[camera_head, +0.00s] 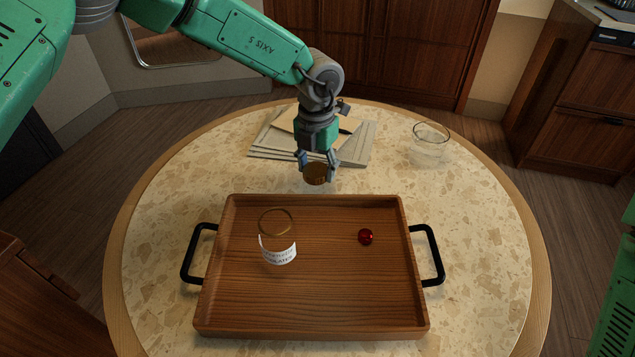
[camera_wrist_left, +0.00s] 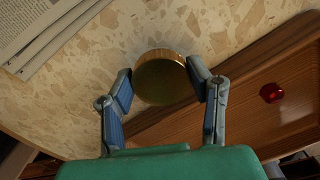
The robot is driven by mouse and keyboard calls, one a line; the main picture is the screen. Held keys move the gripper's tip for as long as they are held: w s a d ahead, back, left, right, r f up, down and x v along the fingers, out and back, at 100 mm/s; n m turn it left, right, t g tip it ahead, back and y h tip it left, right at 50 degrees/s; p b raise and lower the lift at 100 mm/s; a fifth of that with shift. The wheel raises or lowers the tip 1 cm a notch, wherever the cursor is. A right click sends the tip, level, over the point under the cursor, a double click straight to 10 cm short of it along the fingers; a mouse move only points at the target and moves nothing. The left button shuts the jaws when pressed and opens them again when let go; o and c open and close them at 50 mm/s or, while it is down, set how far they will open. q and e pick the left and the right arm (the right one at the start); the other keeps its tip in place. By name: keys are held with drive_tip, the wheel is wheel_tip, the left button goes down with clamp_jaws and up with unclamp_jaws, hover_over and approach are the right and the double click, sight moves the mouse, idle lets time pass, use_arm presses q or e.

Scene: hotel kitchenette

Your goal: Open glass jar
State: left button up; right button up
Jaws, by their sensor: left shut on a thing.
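A clear glass jar with a white label (camera_head: 278,252) stands upright in the left part of the wooden tray (camera_head: 310,315), its mouth uncovered and showing a golden rim. My left gripper (camera_head: 317,176) is shut on a round golden-brown lid (camera_head: 316,174), behind the tray's far edge. The lid (camera_wrist_left: 161,78) also sits between the fingers of the left gripper (camera_wrist_left: 165,90) in the left wrist view, apart from the jar. Whether it touches the table is hard to tell. My right gripper is not in view; only a green piece of my body shows at the right edge.
The tray has black handles (camera_head: 432,255) at both sides. Papers with a pen (camera_head: 350,145) lie behind the left gripper. An empty glass bowl (camera_head: 430,142) stands at the back right. The table's right side is clear.

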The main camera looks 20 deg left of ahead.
sight(318, 188)
use_arm(q)
drive_tip(key=f, duration=0.3)
drive_tip(key=shift+d+f+b, duration=0.2)
drive_tip(key=shift+f+b, duration=0.1)
drive_tip(key=shift+f, duration=0.1)
drive_tip(key=o, duration=1.3)
drive_tip(key=shift+a, duration=0.1)
